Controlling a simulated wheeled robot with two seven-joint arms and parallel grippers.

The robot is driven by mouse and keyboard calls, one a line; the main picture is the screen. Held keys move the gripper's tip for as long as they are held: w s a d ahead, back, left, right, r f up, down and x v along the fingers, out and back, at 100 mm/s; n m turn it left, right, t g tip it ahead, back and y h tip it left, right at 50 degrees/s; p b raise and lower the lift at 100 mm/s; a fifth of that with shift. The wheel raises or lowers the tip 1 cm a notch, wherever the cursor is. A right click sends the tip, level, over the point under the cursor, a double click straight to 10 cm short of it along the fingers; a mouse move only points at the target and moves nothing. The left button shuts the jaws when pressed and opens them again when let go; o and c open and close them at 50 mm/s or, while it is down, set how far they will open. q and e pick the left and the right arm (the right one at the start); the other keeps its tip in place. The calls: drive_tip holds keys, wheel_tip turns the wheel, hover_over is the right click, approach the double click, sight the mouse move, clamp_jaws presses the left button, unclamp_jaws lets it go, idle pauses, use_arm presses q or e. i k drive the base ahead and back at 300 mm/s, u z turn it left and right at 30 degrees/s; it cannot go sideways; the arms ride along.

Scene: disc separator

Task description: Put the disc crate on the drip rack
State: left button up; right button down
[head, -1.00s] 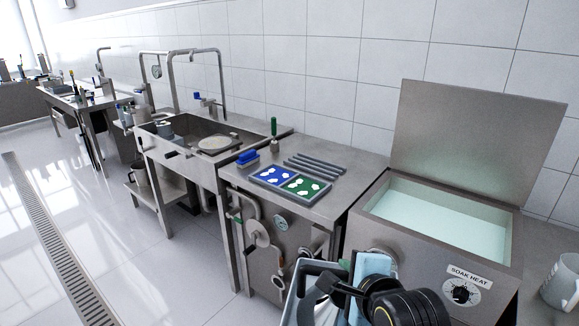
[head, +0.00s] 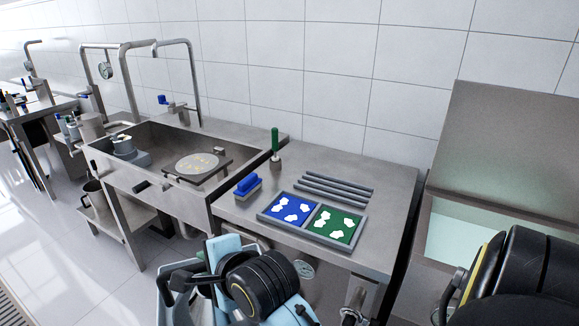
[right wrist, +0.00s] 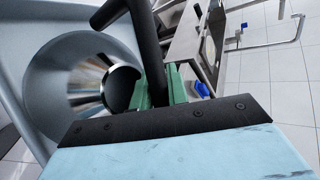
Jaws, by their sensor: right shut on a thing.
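The disc crate (head: 164,292) is a grey box with a dark handle, low in the head view in front of the counter. My right gripper (head: 199,281) is shut on its handle, and my wrist covers much of the crate. In the right wrist view, the green finger pads (right wrist: 160,92) close around the black handle bar (right wrist: 148,45). A shiny metal cone-shaped disc (right wrist: 75,75) lies inside the crate. The drip rack (head: 334,189), several grey parallel bars, lies on the steel counter, apart from the crate and beyond it. It looks empty. My left gripper is not in view.
In front of the rack is a tray with blue (head: 291,208) and green (head: 333,224) panels bearing white shapes. A blue brush (head: 247,185) and a green-handled tool (head: 275,145) stand left. A sink (head: 145,158) is farther left; an open soak tank (head: 458,238) is right.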

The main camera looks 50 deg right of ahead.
sight(342, 187)
drive_tip(key=z, duration=0.5)
drive_tip(key=i, duration=0.95)
drive_tip(key=z, duration=0.85)
